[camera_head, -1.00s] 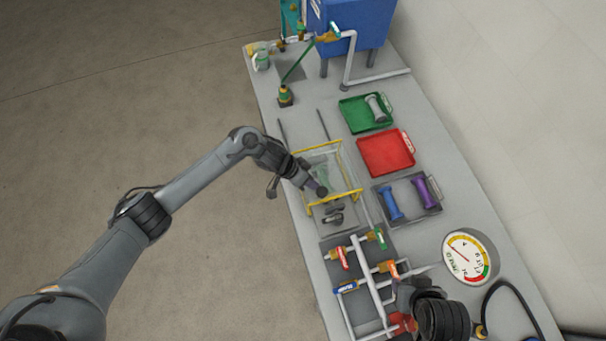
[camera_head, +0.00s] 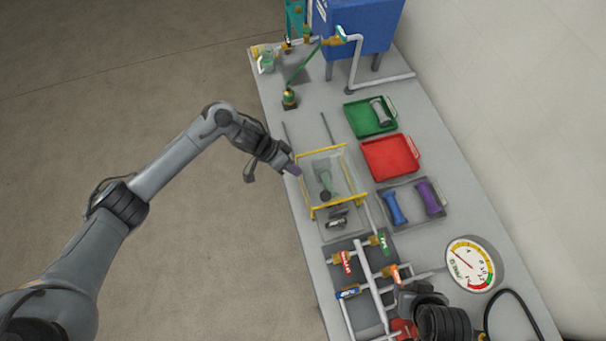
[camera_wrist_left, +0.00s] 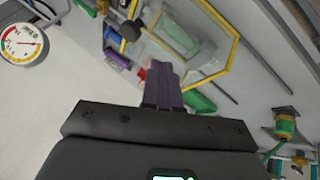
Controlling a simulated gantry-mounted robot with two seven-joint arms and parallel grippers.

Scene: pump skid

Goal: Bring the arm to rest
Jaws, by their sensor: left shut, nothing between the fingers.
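My left gripper (camera_head: 291,169) is shut and empty, just left of the yellow-framed clear box (camera_head: 347,147) in the head view. Its purple-grey fingers (camera_wrist_left: 163,85) lie together in the left wrist view, with nothing between them. The clear box stands on the bench and holds a dark-ended green-grey piece (camera_head: 325,182). My right arm's dark wrist (camera_head: 443,322) shows at the bottom edge by the pipe manifold; whether its gripper is open or shut cannot be made out.
The grey bench (camera_head: 425,130) carries a green tray (camera_head: 358,117) with a grey piece, a red tray (camera_head: 389,157), a tray with blue and purple pieces (camera_head: 410,224), a gauge (camera_head: 468,263), valves and a blue tank (camera_head: 360,25). Open floor (camera_head: 150,80) lies left of the bench.

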